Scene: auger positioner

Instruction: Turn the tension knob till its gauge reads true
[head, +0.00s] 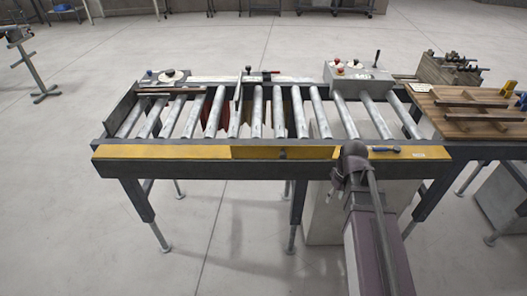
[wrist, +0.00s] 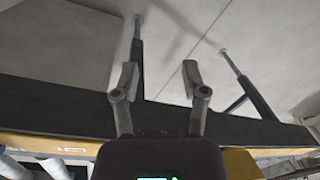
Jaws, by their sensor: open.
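My gripper (wrist: 160,85) is open and empty in the wrist view, its two fingers well apart over the dark side beam of the roller table and the floor. In the head view my arm rises from the bottom to the table's front edge, and the fingers cannot be made out. A round pale dial-like disc (head: 172,75) sits at the back left. Which part is the tension knob, and any gauge reading, are too small to tell. My gripper touches neither.
The roller table (head: 122,168) has a yellow front strip and several metal rollers. A black upright lever (head: 248,72) stands mid-back. Wooden pieces (head: 470,106) lie on the right-hand bench. Floor in front is clear.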

